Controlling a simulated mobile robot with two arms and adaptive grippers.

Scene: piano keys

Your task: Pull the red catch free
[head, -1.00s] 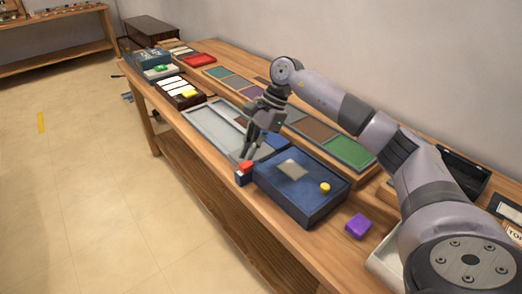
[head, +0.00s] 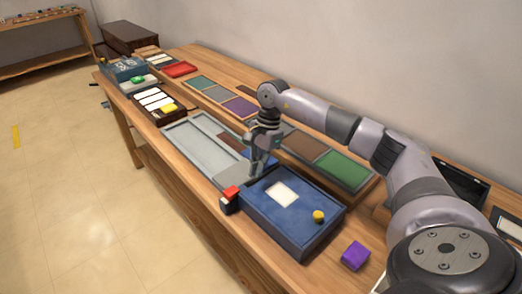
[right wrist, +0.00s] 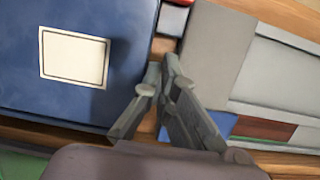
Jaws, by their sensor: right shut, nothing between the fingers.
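The red catch (head: 231,193) sits on a small dark block with a white part, at the near left corner of a blue box (head: 262,210). In the right wrist view a sliver of the red catch (right wrist: 181,2) shows at the top edge, partly cut off. My right gripper (head: 254,174) is shut and empty. It points down beside the box's left edge, apart from the catch and farther back. In the right wrist view its fingertips (right wrist: 164,66) lie between the blue box and a grey tray. My left gripper is not in view.
The box top carries a white plate (head: 282,194) and a yellow knob (head: 318,216). A purple block (head: 355,255) lies to its right. A grey sliding tray (head: 200,150) lies to the left, and a board with coloured panels (head: 343,170) behind.

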